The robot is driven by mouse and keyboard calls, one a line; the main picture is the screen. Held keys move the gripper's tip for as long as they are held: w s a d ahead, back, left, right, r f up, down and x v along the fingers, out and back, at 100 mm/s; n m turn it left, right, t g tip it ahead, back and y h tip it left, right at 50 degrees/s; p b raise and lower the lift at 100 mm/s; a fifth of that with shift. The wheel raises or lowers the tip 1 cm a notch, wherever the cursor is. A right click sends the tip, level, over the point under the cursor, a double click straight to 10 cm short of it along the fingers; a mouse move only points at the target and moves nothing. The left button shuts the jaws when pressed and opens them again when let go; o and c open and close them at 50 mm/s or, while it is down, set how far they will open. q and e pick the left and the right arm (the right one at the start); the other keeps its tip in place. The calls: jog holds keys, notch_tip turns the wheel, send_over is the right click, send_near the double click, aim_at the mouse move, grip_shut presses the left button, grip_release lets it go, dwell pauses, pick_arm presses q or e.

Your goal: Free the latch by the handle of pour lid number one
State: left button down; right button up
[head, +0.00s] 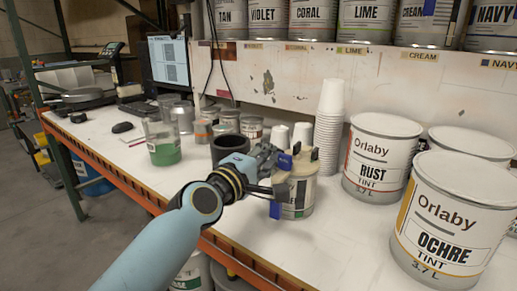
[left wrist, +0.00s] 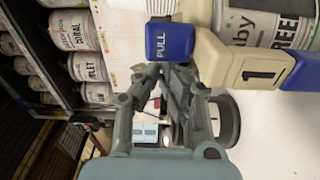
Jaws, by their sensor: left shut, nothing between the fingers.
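The pour lid (head: 303,168) is cream-coloured and sits on a paint can (head: 299,200) on the bench. My left gripper (head: 268,156) is beside the can's upper left side. In the wrist view its shut, empty fingers (left wrist: 168,72) are just below the PULL tab; I cannot tell whether they touch it. My right gripper is not in view.
A dark open container (head: 230,148) stands behind my left gripper. White cup stacks (head: 329,125) stand behind the can. Large RUST (head: 376,165) and OCHRE (head: 447,220) tins stand to the right. The bench front (head: 330,250) is clear.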

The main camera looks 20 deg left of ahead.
pick_arm(q)
jog(key=shift+d, duration=0.4)
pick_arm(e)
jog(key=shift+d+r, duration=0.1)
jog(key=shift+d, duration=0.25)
pick_arm(q)
jog(key=shift+d, duration=0.3)
